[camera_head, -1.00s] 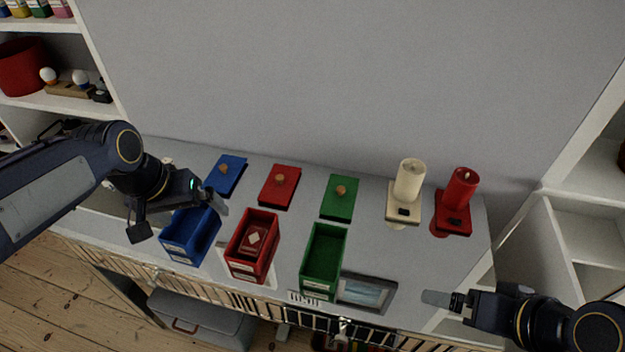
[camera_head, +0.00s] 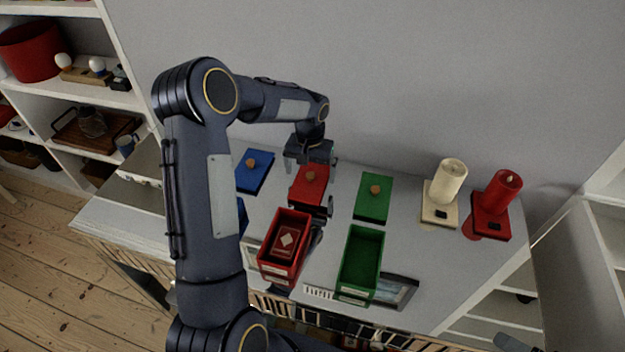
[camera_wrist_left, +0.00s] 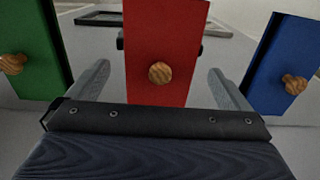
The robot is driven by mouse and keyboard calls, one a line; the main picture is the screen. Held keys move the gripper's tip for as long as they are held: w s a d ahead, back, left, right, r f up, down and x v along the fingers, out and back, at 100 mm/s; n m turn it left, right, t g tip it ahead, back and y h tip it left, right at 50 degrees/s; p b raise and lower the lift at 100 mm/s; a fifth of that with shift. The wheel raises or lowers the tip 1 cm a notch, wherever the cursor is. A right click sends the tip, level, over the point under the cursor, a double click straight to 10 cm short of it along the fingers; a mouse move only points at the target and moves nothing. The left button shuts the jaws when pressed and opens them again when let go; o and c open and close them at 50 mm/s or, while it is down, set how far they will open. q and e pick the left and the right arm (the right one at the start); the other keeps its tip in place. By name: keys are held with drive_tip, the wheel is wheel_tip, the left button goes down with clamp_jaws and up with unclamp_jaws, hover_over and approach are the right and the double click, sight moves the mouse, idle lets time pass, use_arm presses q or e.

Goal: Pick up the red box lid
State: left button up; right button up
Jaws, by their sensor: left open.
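The red box lid (camera_head: 307,191) lies flat on the grey tabletop behind the red box (camera_head: 273,268). It has a round wooden knob (camera_head: 311,175). My left gripper (camera_head: 310,153) is above the lid's far edge, and its fingers are hard to make out in the head view. In the left wrist view my left gripper (camera_wrist_left: 160,80) is open, with one finger on each side of the red lid (camera_wrist_left: 165,35) and its knob (camera_wrist_left: 160,73). Nothing is held. Only a grey tip of my right gripper (camera_head: 513,343) shows at the lower right.
A blue lid (camera_head: 253,180) and a green lid (camera_head: 372,207) flank the red one. A green box (camera_head: 347,281) stands in front. My left arm hides most of the blue box.

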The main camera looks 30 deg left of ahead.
sight(310, 175)
use_arm(q)
drive_tip(key=shift+w+f, duration=0.1)
drive_tip(key=shift+f, duration=1.4)
use_arm(e)
drive_tip(key=shift+r, duration=0.3)
use_arm(q)
drive_tip(key=shift+c, duration=0.4)
drive_tip(key=c, duration=0.8)
drive_tip(key=shift+c, duration=0.2)
drive_tip(key=shift+r, duration=0.15)
